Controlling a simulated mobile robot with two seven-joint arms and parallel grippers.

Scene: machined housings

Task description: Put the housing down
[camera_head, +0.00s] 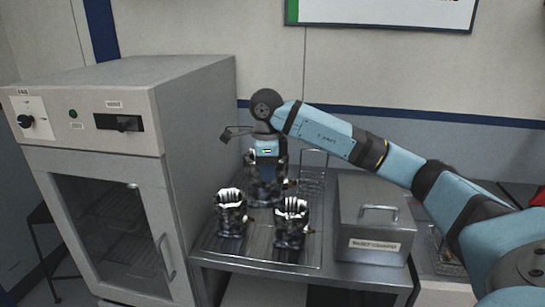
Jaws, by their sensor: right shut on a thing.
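My right gripper (267,168) reaches in from the right and points down over the back of the wire rack (262,258). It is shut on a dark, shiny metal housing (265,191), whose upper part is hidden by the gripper. I cannot tell whether this housing touches the rack. Two similar housings stand upright on the rack in front of it: one at the left (231,215) and one at the right (292,224). Each has a small brass-coloured part on its side. My left gripper is not in view.
A grey oven-like cabinet (197,120) with a closed glass door stands close at the left. A lidded metal box (372,222) with a handle stands right of the rack. An upright wire frame (313,172) stands behind. The rack's front strip is clear.

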